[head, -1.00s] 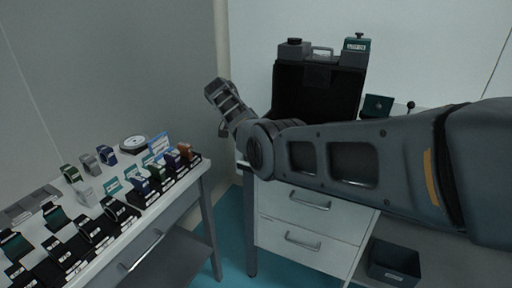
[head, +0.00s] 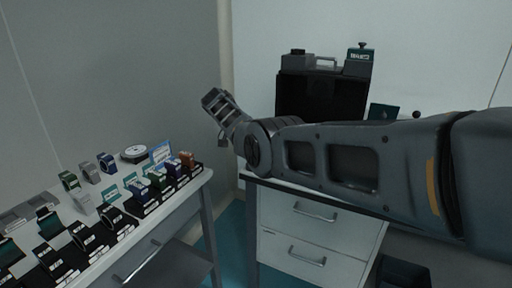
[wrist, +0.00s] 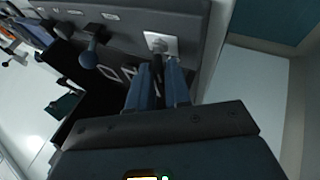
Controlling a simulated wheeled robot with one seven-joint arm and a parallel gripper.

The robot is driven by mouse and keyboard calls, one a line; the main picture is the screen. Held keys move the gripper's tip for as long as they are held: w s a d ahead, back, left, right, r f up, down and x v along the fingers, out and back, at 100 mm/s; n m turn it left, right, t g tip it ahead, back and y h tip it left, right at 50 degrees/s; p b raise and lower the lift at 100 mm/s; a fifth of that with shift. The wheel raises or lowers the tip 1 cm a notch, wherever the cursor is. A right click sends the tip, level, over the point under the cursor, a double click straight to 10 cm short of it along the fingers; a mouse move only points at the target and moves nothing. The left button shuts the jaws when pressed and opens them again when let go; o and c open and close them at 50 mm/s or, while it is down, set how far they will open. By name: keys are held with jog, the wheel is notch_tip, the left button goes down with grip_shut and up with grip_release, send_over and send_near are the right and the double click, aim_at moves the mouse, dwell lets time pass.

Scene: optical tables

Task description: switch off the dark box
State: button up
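In the head view a dark box (head: 322,97) stands on the back bench, behind my arm. Its lower part is hidden by the arm. In the wrist view my gripper (wrist: 160,66) has two bluish fingers pointing at a grey panel (wrist: 190,28). A white plate (wrist: 166,40) on the panel carries a small dark lever (wrist: 157,62), which lies between or just beyond the fingertips. Whether the fingers touch it is unclear. A dark ball-ended knob (wrist: 89,59) stands out to the left of the fingers.
The back bench has white drawers (head: 300,228). A grey unit (head: 296,60) and a green-grey labelled unit (head: 359,62) show at the dark box's top. A wall is close behind.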

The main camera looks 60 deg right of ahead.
jog(key=o, duration=0.3)
jog(key=v, duration=0.7)
jog(key=shift+w+a+r+b, duration=0.15)
jog(key=shift+w+r+b, duration=0.05)
jog(key=shift+r+b, duration=0.15)
jog(key=shift+f, duration=0.1)
dwell(0.3)
